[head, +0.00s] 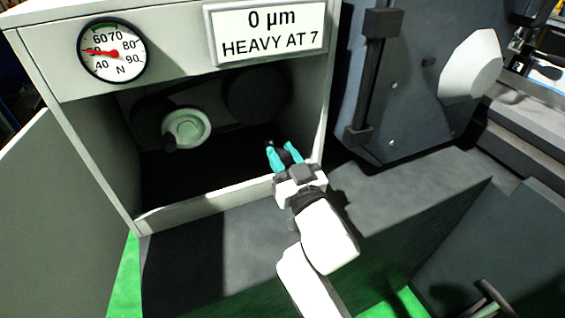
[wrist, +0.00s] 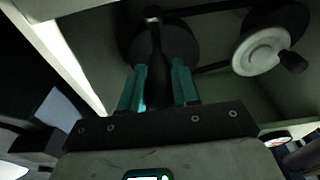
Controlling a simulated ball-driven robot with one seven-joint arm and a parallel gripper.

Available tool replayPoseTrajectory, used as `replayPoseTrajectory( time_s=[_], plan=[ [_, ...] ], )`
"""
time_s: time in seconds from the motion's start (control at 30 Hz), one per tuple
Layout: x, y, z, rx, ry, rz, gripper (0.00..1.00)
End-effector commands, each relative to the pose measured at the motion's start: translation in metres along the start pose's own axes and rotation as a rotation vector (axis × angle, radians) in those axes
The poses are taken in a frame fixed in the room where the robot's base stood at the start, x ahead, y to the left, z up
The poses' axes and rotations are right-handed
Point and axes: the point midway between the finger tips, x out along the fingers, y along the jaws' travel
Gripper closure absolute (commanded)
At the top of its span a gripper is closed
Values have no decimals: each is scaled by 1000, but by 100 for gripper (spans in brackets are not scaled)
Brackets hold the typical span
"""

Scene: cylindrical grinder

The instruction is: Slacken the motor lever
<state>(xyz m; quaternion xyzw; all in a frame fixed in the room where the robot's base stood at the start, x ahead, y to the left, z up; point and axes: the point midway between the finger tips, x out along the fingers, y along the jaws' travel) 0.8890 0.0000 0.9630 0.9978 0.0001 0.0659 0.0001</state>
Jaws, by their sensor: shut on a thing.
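My gripper (head: 281,152) reaches into the lower right of the open cabinet, with its teal fingers shut on a dark lever. In the wrist view the motor lever (wrist: 157,62) stands between the two fingers (wrist: 158,85) and runs up in front of a dark round disc (wrist: 182,40). In the head view the lever is mostly hidden by the fingers and shadow. The dark disc (head: 257,95) shows at the back of the cabinet. A pale wheel with a knob (head: 187,127) is left of it, and it also shows in the wrist view (wrist: 259,50).
The cabinet's right wall (head: 322,125) is close beside my gripper. Its open door (head: 50,205) stands at left. A dial (head: 112,52) has its red needle between 40 and 60. A sign (head: 265,32) reads "0 µm HEAVY AT 7". A grinding head (head: 400,90) is at right.

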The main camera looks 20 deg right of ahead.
Motion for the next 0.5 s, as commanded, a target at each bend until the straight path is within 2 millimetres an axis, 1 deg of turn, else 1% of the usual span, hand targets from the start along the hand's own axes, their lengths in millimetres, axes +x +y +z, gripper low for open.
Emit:
replayPoseTrajectory(
  time_s=[0.33, 0.37, 0.5],
  plan=[
    [0, 0, 0, 1, 1, 0, 100],
    [0, 0, 0, 1, 1, 0, 66],
    [0, 0, 0, 1, 1, 0, 53]
  ],
)
